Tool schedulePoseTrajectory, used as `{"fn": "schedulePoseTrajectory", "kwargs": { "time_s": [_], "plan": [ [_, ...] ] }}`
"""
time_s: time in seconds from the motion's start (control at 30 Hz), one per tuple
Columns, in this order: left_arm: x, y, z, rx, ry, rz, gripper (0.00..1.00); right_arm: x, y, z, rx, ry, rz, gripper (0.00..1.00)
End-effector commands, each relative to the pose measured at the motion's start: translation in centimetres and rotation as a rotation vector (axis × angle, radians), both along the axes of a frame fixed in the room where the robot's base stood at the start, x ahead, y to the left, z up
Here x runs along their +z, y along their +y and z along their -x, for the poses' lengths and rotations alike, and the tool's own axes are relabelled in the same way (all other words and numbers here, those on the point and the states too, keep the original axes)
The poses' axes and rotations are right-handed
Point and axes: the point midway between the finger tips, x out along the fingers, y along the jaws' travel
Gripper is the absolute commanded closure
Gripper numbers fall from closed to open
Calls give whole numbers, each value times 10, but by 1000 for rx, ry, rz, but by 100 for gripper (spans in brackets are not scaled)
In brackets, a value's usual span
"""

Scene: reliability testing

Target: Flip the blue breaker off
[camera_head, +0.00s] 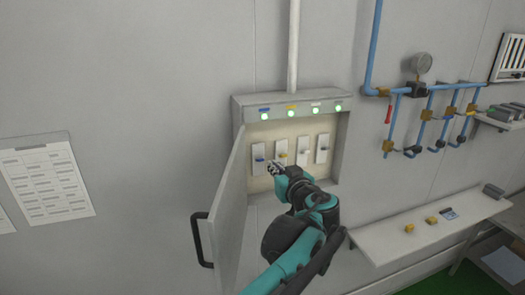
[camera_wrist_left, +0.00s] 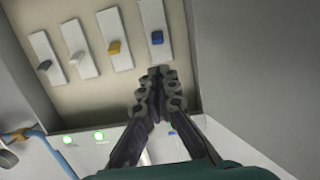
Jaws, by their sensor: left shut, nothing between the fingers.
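The blue breaker (camera_head: 258,157) is the leftmost switch inside the open wall box (camera_head: 290,102). In the left wrist view its blue lever (camera_wrist_left: 157,38) sits on a white plate at the right end of the row. My left gripper (camera_head: 273,169) is shut and empty, in the box opening just below and right of the blue breaker in the head view. In the wrist view its fingertips (camera_wrist_left: 160,72) are close to the lower end of the blue breaker's plate; I cannot tell if they touch it. My right gripper is not in view.
The yellow breaker (camera_wrist_left: 115,47) is beside the blue one, with two more beyond. Green lamps (camera_head: 291,114) glow along the box top. The open door (camera_head: 230,210) stands left of my arm. A shelf (camera_head: 425,232) and blue pipes (camera_head: 372,50) are at the right.

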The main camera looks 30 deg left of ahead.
Motion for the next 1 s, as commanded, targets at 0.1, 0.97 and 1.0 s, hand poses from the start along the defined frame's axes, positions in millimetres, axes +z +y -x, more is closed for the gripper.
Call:
{"fn": "schedulePoseTrajectory", "kwargs": {
  "time_s": [0.1, 0.97, 1.0],
  "plan": [
    [-1, 0, 0, 0, 1, 1, 100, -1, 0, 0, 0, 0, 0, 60],
    [-15, 73, -62, 0, 2, 1, 100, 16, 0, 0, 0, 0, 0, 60],
    [-16, 74, -63, 0, 2, 1, 100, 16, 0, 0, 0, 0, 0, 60]
  ]
}}
